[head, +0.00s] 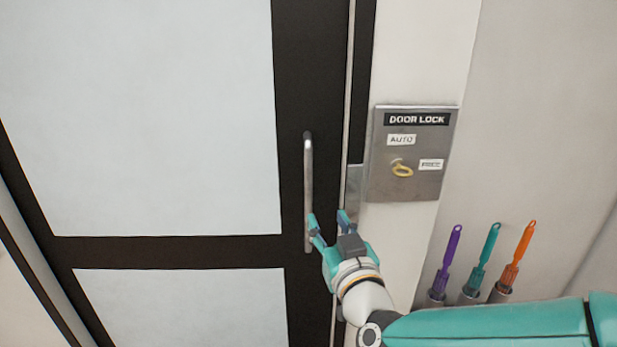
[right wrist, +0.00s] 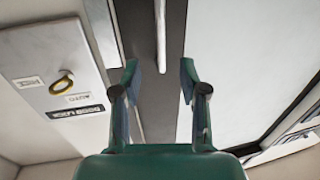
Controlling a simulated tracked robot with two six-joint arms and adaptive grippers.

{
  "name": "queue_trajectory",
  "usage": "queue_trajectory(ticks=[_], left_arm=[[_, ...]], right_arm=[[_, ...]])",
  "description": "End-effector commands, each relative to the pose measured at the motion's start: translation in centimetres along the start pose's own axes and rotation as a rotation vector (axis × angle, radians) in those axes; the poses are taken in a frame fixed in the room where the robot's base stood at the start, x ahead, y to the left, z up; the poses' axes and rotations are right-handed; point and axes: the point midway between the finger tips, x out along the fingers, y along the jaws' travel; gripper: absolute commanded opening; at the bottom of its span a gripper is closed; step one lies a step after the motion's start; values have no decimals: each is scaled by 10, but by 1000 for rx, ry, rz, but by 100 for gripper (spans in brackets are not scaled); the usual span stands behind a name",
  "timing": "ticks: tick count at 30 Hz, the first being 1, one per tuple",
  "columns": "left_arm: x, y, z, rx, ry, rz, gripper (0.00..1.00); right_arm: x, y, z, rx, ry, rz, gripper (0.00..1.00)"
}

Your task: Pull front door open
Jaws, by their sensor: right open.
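The front door (head: 309,80) has a dark frame with pale frosted panes and looks shut in the head view. Its handle (head: 308,175) is a vertical metal bar near the door's right edge. My right gripper (head: 329,218) is open at the lower part of the handle, with one finger overlapping the bar in the picture. In the right wrist view the handle (right wrist: 161,35) shows beyond and between the open fingers (right wrist: 159,75). Nothing is gripped. I cannot tell whether a finger touches the bar. My left gripper is not in view.
A metal door lock panel (head: 412,153) with a yellow key (head: 402,170) is on the wall right of the door. Purple (head: 450,247), teal (head: 487,245) and orange (head: 521,250) handled tools stand in holders below it, close to my right arm.

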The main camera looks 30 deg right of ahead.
Motion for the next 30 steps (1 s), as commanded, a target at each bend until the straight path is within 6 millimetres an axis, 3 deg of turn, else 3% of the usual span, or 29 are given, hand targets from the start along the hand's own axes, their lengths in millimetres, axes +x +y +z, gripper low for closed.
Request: queue_trajectory(ticks=[1, 7, 18, 24, 30], left_arm=[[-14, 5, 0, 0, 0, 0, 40], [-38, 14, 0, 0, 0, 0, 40], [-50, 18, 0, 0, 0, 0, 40], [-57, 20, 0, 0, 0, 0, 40], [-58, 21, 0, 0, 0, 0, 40]], right_arm=[[8, 1, -4, -3, -10, 1, 43], [38, 0, -4, -1, -10, -2, 43], [116, -1, 0, 3, -5, -4, 43], [140, 0, 0, 3, -3, -3, 43], [147, 0, 1, 3, -2, -4, 43]])
